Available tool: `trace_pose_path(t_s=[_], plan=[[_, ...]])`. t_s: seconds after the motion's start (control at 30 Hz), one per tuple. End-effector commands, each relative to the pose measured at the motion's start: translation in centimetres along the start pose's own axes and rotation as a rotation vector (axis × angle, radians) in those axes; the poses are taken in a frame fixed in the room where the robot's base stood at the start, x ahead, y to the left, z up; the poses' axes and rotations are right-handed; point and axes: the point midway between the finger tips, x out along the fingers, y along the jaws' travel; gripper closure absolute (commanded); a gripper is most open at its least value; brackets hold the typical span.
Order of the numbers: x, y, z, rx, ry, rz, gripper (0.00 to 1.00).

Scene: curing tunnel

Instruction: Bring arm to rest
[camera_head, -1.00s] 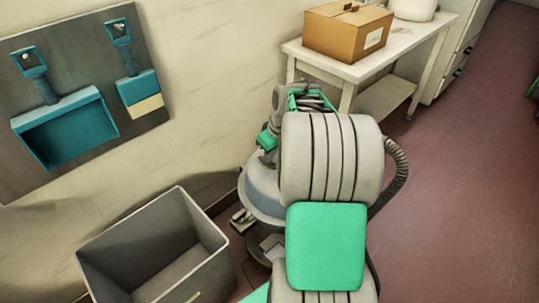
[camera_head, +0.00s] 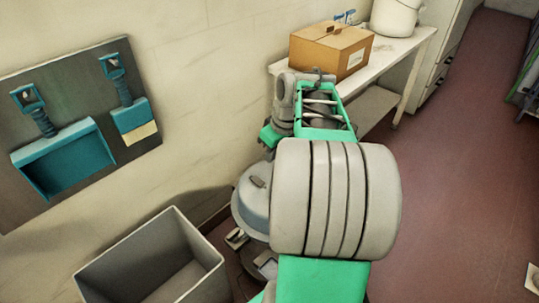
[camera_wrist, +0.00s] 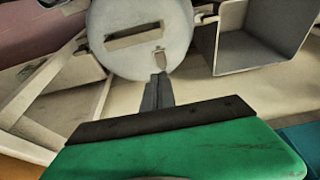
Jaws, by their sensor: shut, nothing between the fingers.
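My gripper (camera_wrist: 159,78) shows in the wrist view as dark grey fingers pressed together, with nothing between them. It points over a round pale lid (camera_wrist: 142,35) with a slot; I cannot tell how far apart they are. In the head view my arm is folded in front of the camera, its grey and green links covering the middle. The fingers cannot be made out there.
A round grey-blue lidded container (camera_head: 253,205) stands left of my arm, near an open grey bin (camera_head: 150,262). A table (camera_head: 405,55) with a cardboard box (camera_head: 330,52) and white bucket (camera_head: 396,17) is behind. A wall board (camera_head: 85,165) holds blue tools.

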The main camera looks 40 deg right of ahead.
Motion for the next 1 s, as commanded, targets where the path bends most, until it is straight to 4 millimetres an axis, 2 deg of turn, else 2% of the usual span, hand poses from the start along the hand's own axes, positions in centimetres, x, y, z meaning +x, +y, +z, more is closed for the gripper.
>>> trace_pose_path(t_s=[0.2,0.27,0.37,0.47,0.5,0.6,0.7,0.83,1.0], plan=[[0.0,0.0,0.0,0.001,0.000,0.000,1.00],[-0.8,-0.5,-0.4,0.000,0.000,0.001,1.00],[-4.0,-3.6,-2.3,0.005,-0.005,0.001,1.00],[-9.2,-9.3,-4.3,0.023,-0.013,0.004,1.00],[-11.4,-11.9,-4.9,0.033,-0.015,0.008,1.00],[-16.2,-17.6,-4.9,0.065,-0.017,0.018,1.00],[-19.4,-21.6,-3.8,0.095,-0.016,0.028,1.00],[-21.0,-24.1,-2.3,0.121,-0.011,0.036,1.00],[-20.5,-24.7,-1.6,0.132,-0.011,0.039,1.00]])
